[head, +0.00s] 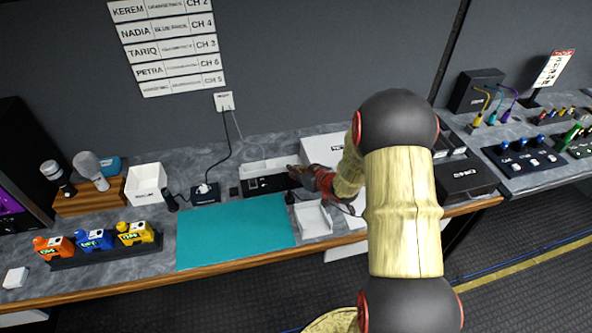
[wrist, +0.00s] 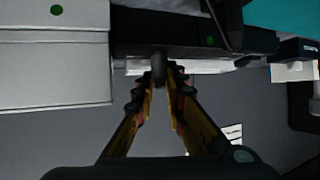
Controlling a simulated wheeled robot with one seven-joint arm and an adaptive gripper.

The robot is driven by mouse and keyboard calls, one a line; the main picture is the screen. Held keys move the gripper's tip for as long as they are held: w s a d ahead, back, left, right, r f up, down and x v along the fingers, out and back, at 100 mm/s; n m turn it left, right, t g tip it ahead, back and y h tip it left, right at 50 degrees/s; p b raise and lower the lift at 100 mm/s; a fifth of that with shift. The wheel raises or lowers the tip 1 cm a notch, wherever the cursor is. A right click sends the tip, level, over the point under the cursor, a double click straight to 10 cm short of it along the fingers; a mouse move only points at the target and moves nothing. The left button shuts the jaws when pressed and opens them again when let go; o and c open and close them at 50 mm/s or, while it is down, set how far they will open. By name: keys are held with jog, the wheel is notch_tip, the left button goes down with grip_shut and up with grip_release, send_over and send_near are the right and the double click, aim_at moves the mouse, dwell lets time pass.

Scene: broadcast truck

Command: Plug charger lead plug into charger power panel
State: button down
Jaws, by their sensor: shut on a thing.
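My gripper (head: 298,174) is at the back of the bench, over the right end of a low black unit (head: 262,186) that looks like the charger power panel. In the wrist view my gripper (wrist: 160,82) has its fingers closed together on a small dark piece, the charger lead plug (wrist: 158,65). The plug's tip points at the black panel (wrist: 150,42), which carries a green dot. The plug overlaps the panel's edge in this view; I cannot tell whether they touch. The socket is not clear, and in the head view my gripper hides the plug.
A white box (head: 322,150) stands just behind my gripper, and a white tray (head: 312,220) lies in front. A teal mat (head: 236,232) is clear. A black adapter (head: 205,191) has a cable up to the wall outlet (head: 224,101). Batteries (head: 95,240) stand at the left.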

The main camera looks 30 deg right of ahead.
jog(key=shift+f, duration=0.35)
jog(key=c, duration=1.7)
grip_release()
jog(key=shift+c, duration=0.2)
jog(key=shift+r, duration=0.1)
jog(key=v, duration=1.2)
